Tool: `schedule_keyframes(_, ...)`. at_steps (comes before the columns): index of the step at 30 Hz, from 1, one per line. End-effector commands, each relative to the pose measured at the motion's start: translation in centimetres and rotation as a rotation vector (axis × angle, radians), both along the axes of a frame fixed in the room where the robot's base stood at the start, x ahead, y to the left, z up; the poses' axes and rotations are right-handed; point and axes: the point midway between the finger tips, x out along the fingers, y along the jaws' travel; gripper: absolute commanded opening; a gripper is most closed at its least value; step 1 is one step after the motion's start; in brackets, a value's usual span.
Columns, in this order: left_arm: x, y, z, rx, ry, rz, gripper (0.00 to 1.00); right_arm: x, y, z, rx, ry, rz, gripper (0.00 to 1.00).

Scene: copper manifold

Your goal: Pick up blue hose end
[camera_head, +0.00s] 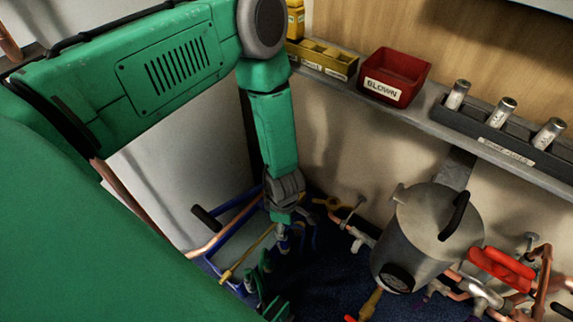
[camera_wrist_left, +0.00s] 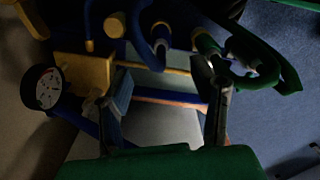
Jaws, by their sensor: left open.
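My left gripper (camera_head: 282,242) reaches down over the bench in the head view. In the left wrist view its two fingers (camera_wrist_left: 168,102) stand apart with nothing held between them. A blue hose (camera_wrist_left: 138,22) curves at the top of the wrist view, beyond the fingers, with a pale fitting near its lower end. Another blue hose (camera_wrist_left: 89,22) hangs to its left with a brass-coloured end. Neither touches the fingers as far as I can see. A green hose (camera_wrist_left: 285,75) loops behind and beside the right-hand finger. In the head view the hose ends are small and dark.
A gauge (camera_wrist_left: 42,88) and yellow block (camera_wrist_left: 82,72) sit left of the fingers. A blue frame (camera_head: 232,237) lies beside my gripper. A metal canister (camera_head: 425,235) and red-handled valve (camera_head: 500,268) stand right. A shelf holds a red bin (camera_head: 396,72).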

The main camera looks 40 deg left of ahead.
Motion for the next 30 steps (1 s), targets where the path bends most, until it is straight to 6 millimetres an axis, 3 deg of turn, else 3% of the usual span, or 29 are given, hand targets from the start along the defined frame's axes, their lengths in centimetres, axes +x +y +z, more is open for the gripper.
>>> schedule_keyframes(1, -0.1, 0.1, -1.7, -0.001, 0.002, 0.001, 0.51, 0.0, 0.1, -0.9, 0.001, 0.000, 0.001, 0.32)
schedule_keyframes(6, -0.1, 0.2, -4.6, -0.001, 0.002, -0.002, 0.51, 0.0, 0.1, -2.1, 0.001, 0.000, 0.003, 0.32)
schedule_keyframes(14, 0.0, -0.2, -5.9, 0.006, 0.001, -0.004, 0.51, 0.0, 0.1, -2.7, 0.001, 0.000, 0.002, 0.32)
schedule_keyframes(24, 0.0, -0.4, -10.7, 0.000, 0.002, -0.004, 0.51, 0.0, 0.1, -5.7, 0.001, 0.000, 0.002, 0.32)
schedule_keyframes(30, 0.1, -0.5, -10.7, 0.002, 0.001, -0.004, 0.51, 0.0, 0.2, -5.6, 0.002, 0.000, 0.003, 0.32)
